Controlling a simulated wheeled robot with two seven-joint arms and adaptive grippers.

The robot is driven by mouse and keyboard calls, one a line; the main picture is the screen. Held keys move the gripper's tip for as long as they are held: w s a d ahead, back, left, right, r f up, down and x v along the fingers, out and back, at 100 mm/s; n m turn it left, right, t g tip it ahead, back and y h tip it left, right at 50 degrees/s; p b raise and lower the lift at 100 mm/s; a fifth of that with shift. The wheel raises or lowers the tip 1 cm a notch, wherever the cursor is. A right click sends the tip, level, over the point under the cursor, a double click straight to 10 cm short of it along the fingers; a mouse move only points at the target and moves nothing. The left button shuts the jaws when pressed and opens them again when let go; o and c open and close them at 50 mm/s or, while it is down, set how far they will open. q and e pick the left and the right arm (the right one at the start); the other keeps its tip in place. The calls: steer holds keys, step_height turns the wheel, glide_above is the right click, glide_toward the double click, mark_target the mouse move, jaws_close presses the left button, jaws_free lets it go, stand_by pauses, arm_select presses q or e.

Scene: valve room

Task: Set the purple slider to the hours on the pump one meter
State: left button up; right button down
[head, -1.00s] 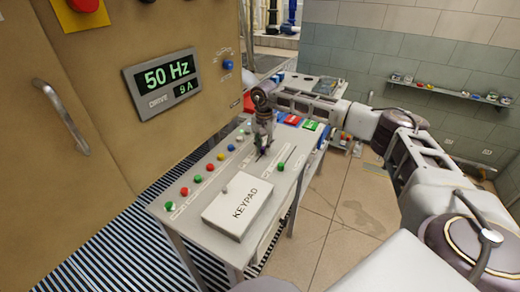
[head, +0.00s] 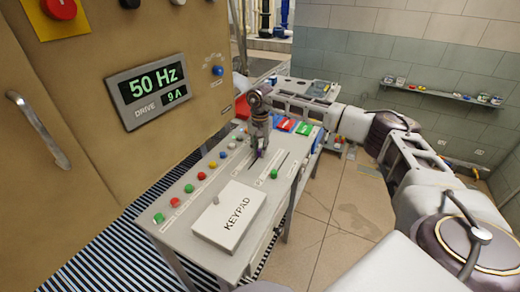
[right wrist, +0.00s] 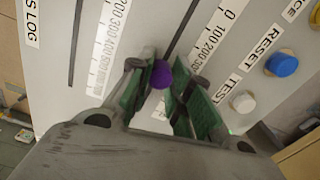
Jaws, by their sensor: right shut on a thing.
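The purple slider (right wrist: 161,75) is a small round knob on a slot in the grey console, beside a printed number scale. In the right wrist view it sits between the green pads of my right gripper (right wrist: 163,82), which is shut on it. In the head view my right gripper (head: 259,153) points down onto the console (head: 205,240), and the knob is mostly hidden by the fingers. The pump one meter is not recognisable in these frames. My left gripper is not in view.
A green slider knob (head: 274,174) is on the neighbouring slot. A drive display (head: 153,90) reads 50 Hz and 9 A. Blue reset (right wrist: 282,64) and white test (right wrist: 242,101) buttons are right of the slots.

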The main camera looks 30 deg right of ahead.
steer(key=c, duration=1.3)
jaws_free()
steer(key=shift+o, duration=0.2)
steer(key=shift+r, duration=0.65)
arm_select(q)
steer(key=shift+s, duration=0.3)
arm_select(e)
step_height(320, 180, up, 11)
steer(key=shift+f, duration=0.15)
arm_select(q)
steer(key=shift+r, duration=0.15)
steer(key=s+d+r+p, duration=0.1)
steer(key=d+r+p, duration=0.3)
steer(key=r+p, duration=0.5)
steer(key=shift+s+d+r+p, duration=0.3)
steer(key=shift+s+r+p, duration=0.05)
steer(key=shift+p, duration=0.15)
arm_select(e)
step_height(320, 180, up, 10)
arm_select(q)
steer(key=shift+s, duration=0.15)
